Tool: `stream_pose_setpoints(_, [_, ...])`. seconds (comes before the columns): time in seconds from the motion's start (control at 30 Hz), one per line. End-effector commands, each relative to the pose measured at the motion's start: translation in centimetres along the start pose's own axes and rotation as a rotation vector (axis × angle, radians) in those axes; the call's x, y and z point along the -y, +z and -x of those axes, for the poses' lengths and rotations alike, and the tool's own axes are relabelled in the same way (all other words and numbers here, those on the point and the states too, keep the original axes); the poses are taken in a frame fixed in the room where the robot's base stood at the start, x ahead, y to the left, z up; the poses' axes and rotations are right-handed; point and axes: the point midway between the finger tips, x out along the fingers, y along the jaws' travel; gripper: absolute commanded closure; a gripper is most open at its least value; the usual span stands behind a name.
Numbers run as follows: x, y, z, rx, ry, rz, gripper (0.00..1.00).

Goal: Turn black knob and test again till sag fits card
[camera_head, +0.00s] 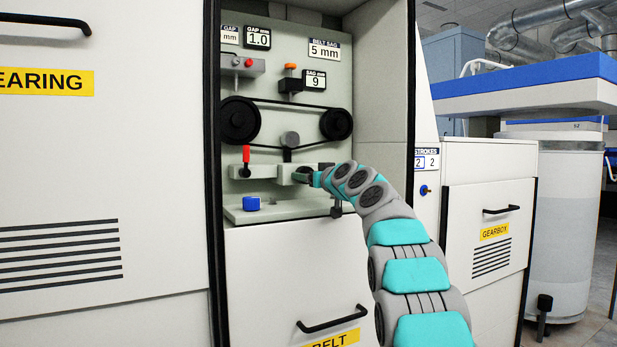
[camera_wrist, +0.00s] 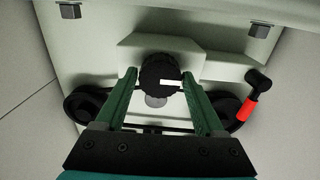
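The black knob (camera_wrist: 160,72) with a white mark is between my gripper's two green fingers in the wrist view. My gripper (camera_wrist: 160,78) looks open, with a narrow gap on each side of the knob. In the head view my gripper (camera_head: 304,176) is at the grey block under the belt and mostly hides the knob. The belt (camera_head: 288,103) runs around two black pulleys, its lower run dipping under a grey round piece (camera_head: 290,139). The sag display (camera_head: 314,84) reads 9. The belt sag card (camera_head: 323,50) says 5 mm.
A red-handled lever (camera_head: 246,155) stands left of my gripper; it also shows in the wrist view (camera_wrist: 248,108). An orange button (camera_head: 290,66) sits above the belt. Compartment walls enclose both sides. The strokes counter (camera_head: 427,160) is outside, right.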

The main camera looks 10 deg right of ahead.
Motion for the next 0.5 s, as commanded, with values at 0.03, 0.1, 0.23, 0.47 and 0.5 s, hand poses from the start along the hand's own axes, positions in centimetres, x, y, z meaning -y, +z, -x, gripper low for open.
stream_pose_setpoints(0.03, [0.00,0.00,0.00,0.000,0.000,0.000,0.36])
stream_pose_setpoints(0.1, [0.01,0.00,0.00,0.000,0.000,0.000,0.44])
stream_pose_setpoints(0.23, [0.00,-0.01,0.00,0.000,0.000,0.000,0.58])
stream_pose_setpoints(0.47, [-0.01,-0.01,0.01,0.000,0.000,0.000,0.84])
stream_pose_setpoints(0.5, [0.00,-0.01,0.01,0.000,0.000,0.000,0.89])
